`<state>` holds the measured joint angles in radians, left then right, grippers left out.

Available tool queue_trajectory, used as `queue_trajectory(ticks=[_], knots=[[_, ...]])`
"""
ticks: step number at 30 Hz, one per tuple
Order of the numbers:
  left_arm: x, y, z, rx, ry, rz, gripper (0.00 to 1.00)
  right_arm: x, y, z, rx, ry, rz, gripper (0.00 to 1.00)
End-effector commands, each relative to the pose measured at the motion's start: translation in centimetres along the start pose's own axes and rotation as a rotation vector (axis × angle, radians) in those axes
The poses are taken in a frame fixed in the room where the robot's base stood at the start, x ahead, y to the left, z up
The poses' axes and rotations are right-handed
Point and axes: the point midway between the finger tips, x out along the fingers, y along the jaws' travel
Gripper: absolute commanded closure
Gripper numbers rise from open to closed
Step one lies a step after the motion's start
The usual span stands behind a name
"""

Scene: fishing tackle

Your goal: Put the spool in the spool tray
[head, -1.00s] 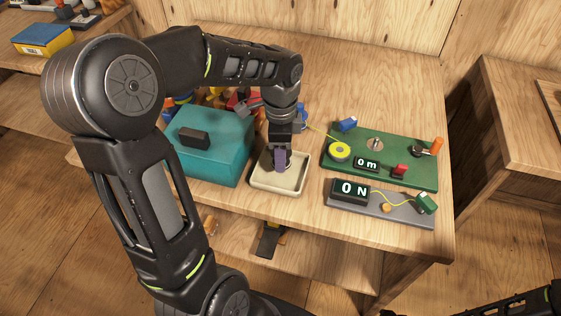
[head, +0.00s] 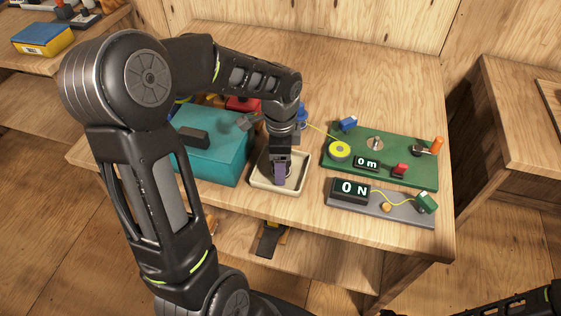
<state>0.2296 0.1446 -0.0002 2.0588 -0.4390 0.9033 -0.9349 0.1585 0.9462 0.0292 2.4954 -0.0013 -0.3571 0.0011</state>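The cream spool tray (head: 261,184) sits near the front edge of the table, between the teal box and the green board. My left gripper (head: 277,181) points down into the tray, low over its floor. I cannot tell whether this is a held spool or part of the finger, or whether the fingers are open. A yellow disc like a spool (head: 340,150) lies on the green board with a yellow line running from it. Only part of my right arm shows at the bottom right; its gripper is out of view.
The teal box (head: 212,155) with a dark handle stands directly left of the tray. The green board (head: 400,176) with its "0 m" display (head: 367,162) and the grey board (head: 385,213) with an "ON" display (head: 351,191) lie to the right.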

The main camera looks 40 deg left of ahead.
Motion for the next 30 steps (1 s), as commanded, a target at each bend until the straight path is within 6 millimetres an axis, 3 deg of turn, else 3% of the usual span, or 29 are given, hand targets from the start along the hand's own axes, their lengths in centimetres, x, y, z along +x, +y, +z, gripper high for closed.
queue_trajectory(ticks=[8, 13, 24, 30], knots=[[-0.2, 0.0, 0.0, 0.0, 0.0, 0.0, 0.33, -0.1, -0.1, 0.0, 0.0, 0.0, 0.0, 0.64], [-1.4, -0.1, 0.0, 0.0, 0.001, -0.002, 0.33, -0.2, -0.1, 0.0, 0.0, 0.0, 0.0, 0.64], [-8.6, -0.1, -0.1, 0.0, 0.003, -0.005, 0.33, -0.4, -0.1, 0.0, 0.0, 0.0, 0.0, 0.64], [-11.6, -0.1, 0.0, 0.0, 0.0, -0.002, 0.33, -0.5, -0.2, 0.0, 0.0, 0.0, 0.0, 0.64]])
